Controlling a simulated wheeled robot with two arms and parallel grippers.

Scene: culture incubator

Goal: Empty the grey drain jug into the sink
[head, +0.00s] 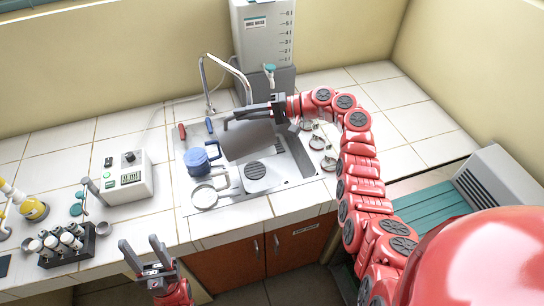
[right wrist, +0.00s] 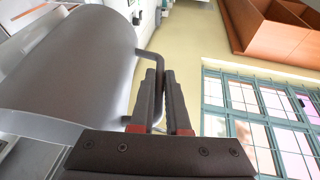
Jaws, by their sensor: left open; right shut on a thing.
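The grey drain jug (head: 248,142) is tipped over on its side above the steel sink (head: 300,163) in the head view. My right gripper (head: 256,109) is shut on its handle. In the right wrist view the jug (right wrist: 72,75) fills the left side, and its handle (right wrist: 131,85) runs between the closed fingers (right wrist: 162,98). I cannot see inside the jug or any stream of liquid. The round sink drain (head: 255,171) shows below the jug. My left gripper (head: 155,258) is open and empty in front of the counter's edge.
The tap (head: 222,68) arches behind the sink. A blue jug (head: 197,161) and a pale jug (head: 205,196) stand left of the sink. The large marked tank (head: 262,35) stands behind. A control box (head: 127,177) and a tube rack (head: 66,247) are further left. Glassware (head: 320,140) stands right.

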